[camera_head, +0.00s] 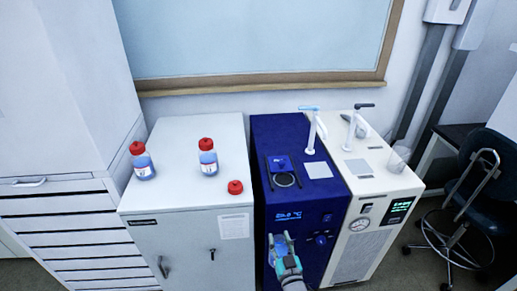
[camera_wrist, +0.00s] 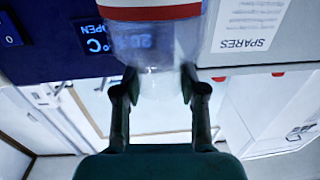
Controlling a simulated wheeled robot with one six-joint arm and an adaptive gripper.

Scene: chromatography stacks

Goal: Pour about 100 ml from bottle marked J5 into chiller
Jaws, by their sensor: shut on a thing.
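My gripper (camera_head: 282,246) is low in front of the blue chiller (camera_head: 268,132), near its front panel. In the wrist view my gripper (camera_wrist: 157,88) is shut on a clear bottle (camera_wrist: 155,45) with a red-and-white label band. The panel shows through its clear part. Its mark and mouth cannot be made out; in the head view it is hard to tell from the gripper. The chiller has a round opening (camera_head: 285,180) on top with a blue lid piece (camera_head: 283,164) behind it. A loose red cap (camera_head: 235,187) lies on the white cabinet.
Two red-capped bottles with blue liquid, one left (camera_head: 143,162) and one middle (camera_head: 208,158), stand on the cabinet (camera_head: 180,195). A white unit (camera_head: 375,195) with a gauge and a beaker (camera_head: 397,160) stands right of the chiller. Taps rise behind. A stool (camera_head: 468,200) is at right.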

